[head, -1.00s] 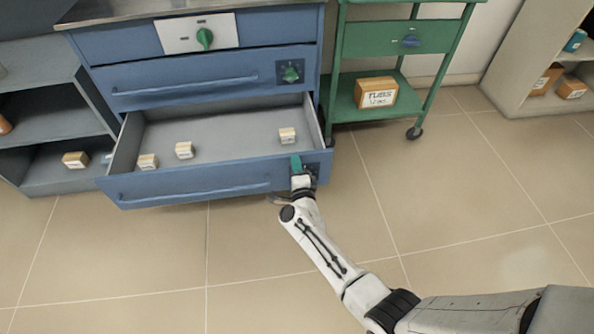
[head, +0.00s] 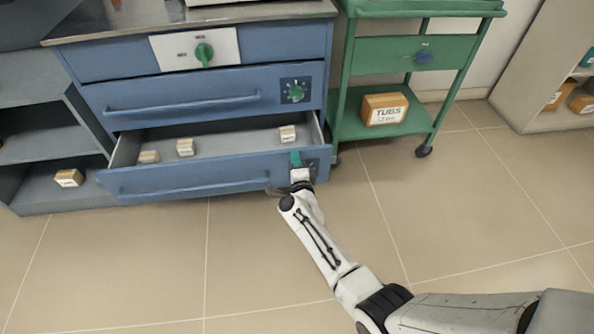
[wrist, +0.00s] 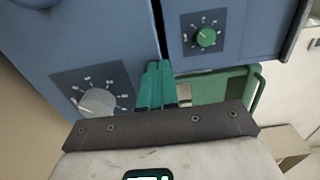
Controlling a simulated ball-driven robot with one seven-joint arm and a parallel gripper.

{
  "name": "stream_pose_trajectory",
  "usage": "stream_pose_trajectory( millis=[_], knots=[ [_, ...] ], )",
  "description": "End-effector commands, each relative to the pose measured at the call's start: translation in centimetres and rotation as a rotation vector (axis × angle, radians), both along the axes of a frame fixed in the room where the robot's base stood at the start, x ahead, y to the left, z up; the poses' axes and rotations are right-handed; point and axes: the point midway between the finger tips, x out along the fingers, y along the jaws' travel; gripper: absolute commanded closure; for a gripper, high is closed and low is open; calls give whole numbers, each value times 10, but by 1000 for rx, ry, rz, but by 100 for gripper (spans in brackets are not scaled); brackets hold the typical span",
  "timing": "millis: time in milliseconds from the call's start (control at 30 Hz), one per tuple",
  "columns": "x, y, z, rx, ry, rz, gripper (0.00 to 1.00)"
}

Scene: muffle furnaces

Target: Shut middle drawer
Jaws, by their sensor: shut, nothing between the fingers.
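The blue cabinet has a shut drawer (head: 185,97) with a green dial (head: 295,90) and, below it, an open drawer (head: 222,172) with a long blue handle. The open drawer is partly out, with its inside showing. Its front panel carries a pale dial (wrist: 97,103) at the right end, mostly hidden by my gripper in the head view. My gripper (head: 295,158) has green fingers shut together and empty. It is at the right end of the open drawer's front. In the wrist view the fingers (wrist: 156,75) overlap the panel edge; contact cannot be told for sure.
Several small labelled blocks, one a pale block (head: 287,134), lie in the open drawer. A green trolley (head: 415,50) with a tubs box (head: 385,110) stands close on the right. Grey shelves (head: 40,150) stand left. The tiled floor (head: 120,265) in front is clear.

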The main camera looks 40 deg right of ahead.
Motion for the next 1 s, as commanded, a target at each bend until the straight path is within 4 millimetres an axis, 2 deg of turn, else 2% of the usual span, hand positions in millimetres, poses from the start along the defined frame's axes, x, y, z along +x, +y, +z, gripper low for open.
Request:
stream_pose_trajectory(
  millis=[33, 200, 500, 700, 1000],
  knots=[
    [12, -8, -7, 1, -6, -3, 100],
    [48, -34, -7, 1, -7, -3, 100],
    [94, -69, -5, 0, -4, -2, 100],
    [110, -80, -3, 0, -1, 0, 100],
    [115, -84, 0, -1, -1, 0, 100]
  ],
)
